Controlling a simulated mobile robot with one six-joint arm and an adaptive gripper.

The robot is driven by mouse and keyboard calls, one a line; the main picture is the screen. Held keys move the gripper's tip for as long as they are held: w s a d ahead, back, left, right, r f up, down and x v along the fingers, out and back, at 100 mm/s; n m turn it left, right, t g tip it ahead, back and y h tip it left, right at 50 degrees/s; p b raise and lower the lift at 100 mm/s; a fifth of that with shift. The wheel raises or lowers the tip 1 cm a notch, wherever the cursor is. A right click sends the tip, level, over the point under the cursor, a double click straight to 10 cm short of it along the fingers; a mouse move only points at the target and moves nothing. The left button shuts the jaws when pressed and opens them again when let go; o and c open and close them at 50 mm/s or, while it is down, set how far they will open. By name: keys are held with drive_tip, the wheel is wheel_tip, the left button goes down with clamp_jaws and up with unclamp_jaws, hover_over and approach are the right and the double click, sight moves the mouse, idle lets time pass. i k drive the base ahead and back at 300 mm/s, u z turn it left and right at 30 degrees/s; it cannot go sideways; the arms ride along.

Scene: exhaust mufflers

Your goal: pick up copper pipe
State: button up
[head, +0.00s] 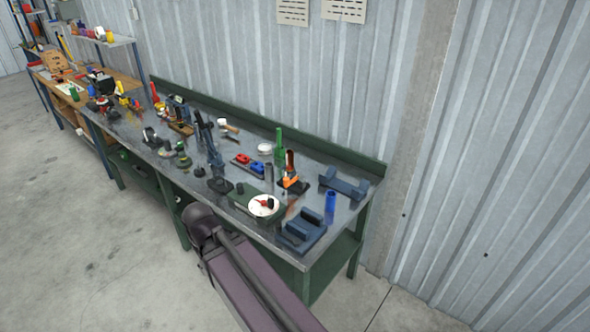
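A copper-coloured upright pipe (290,158) stands near the right end of the long metal workbench (318,196). Its lower part sits in or against an orange holder (291,180) on a black base; I cannot tell exactly how it is held. My arm reaches in from the bottom of the head view, with a dark rounded joint in front of the bench's front edge. My gripper is not visible, so its place relative to the pipe cannot be seen.
Close around the pipe stand a green upright piece (279,147), a grey cylinder (268,172), a white plate (263,205), a blue cylinder (330,202) and dark blue cradles (343,185). Several tools crowd the bench further left. A corrugated wall stands behind; open floor lies in front.

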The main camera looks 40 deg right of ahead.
sight(289, 153)
drive_tip(key=u, duration=0.25)
drive_tip(key=k, duration=0.15)
drive_tip(key=z, duration=2.8)
drive_tip(key=i, duration=1.6)
